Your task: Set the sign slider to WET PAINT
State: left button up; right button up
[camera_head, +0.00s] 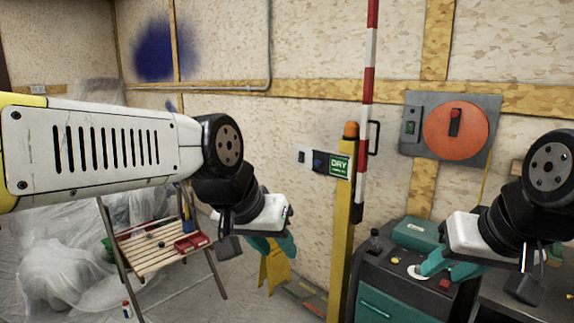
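The sign (341,165) is a small panel on a yellow post (342,230), with a green face reading DRY and smaller text too small to read. To its left is a dark blue slider part (319,161) on a grey-white plate (304,158). My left gripper (274,248) is below and left of the sign, apart from it, with teal fingers spread and nothing between them. My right gripper (452,268) is low on the right, over the dark cabinet, apart from the sign; its teal fingers look parted and empty.
A red-white striped pole (368,90) stands beside the post. A grey wall box (452,130) with a red round dial is to the right.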

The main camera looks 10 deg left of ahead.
aim_at(320, 160)
jog(key=u, duration=0.3)
jog(key=i+j, duration=0.1)
jog(key=i, duration=0.3)
jog(key=i+j, duration=0.15)
jog(key=i, duration=0.25)
jog(key=i+j, duration=0.1)
jog(key=i, duration=0.3)
jog(key=z, duration=0.05)
